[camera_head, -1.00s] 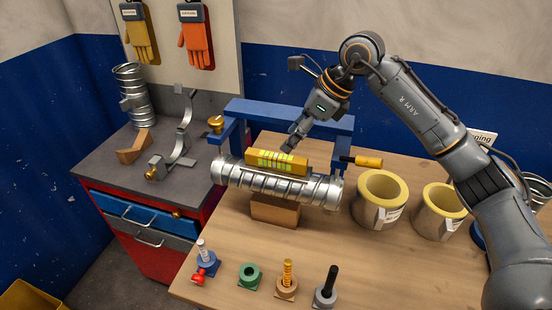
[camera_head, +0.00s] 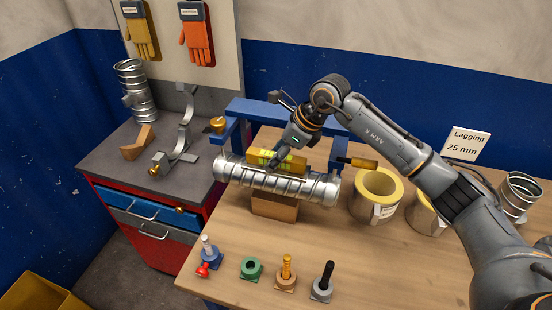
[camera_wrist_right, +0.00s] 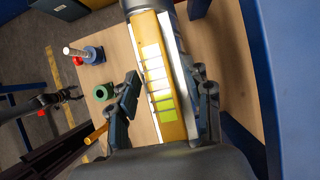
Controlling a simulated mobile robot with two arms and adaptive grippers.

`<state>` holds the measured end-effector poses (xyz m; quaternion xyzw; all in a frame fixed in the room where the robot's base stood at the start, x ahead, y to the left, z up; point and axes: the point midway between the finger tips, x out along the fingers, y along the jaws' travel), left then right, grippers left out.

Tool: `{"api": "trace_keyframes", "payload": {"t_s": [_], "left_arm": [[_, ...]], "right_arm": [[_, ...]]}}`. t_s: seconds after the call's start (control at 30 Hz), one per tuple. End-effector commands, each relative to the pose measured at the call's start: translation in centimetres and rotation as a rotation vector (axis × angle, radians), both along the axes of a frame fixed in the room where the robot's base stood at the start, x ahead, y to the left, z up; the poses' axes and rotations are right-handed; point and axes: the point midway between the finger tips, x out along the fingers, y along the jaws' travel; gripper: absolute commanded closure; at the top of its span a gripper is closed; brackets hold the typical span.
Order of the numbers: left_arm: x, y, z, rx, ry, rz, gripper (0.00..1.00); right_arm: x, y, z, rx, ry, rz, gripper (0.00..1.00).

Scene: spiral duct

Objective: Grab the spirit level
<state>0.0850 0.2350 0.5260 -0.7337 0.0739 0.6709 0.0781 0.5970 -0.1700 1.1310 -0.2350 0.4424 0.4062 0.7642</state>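The yellow spirit level (camera_head: 258,157) with pale green windows lies along the top of the ribbed metal duct (camera_head: 315,188). My right gripper (camera_head: 277,164) is over the level's middle and hides part of it. In the right wrist view, the level (camera_wrist_right: 150,62) runs between the two separated dark fingers of my right gripper (camera_wrist_right: 165,78). No grip on it shows. A dark arm end that looks like my left gripper (camera_wrist_right: 62,97) is at the left of the wrist view, too small to read. It is outside the head view.
The duct rests on a wooden block (camera_head: 275,206) in front of a blue frame (camera_head: 245,108). Several small fittings, including a green one (camera_head: 250,267), stand along the front. The table between is clear.

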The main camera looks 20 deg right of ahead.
Motion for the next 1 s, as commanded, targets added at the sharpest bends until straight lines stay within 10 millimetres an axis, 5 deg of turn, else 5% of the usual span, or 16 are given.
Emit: {"api": "trace_keyframes", "payload": {"t_s": [0.03,0.2,0.67,0.83,1.0], "left_arm": [[0.0,0.0,0.0,0.0,-0.001,0.0,0.41],[0.1,0.0,0.0,0.0,-0.001,0.0,0.41],[0.2,0.0,-0.4,-0.001,-0.003,0.0,0.41],[0.2,0.0,-1.5,-0.001,-0.003,0.0,0.41],[0.3,0.0,-3.6,0.0,-0.004,0.0,0.41]], "right_arm": [[0.0,0.0,0.0,0.0,0.0,0.0,0.66],[0.0,0.0,0.0,0.0,0.0,0.0,1.0],[0.1,0.0,1.0,0.0,-0.004,-0.001,1.0],[0.0,0.1,3.4,0.0,-0.009,0.0,1.0],[-2.7,2.2,7.0,0.0,-0.012,0.006,1.0]]}}
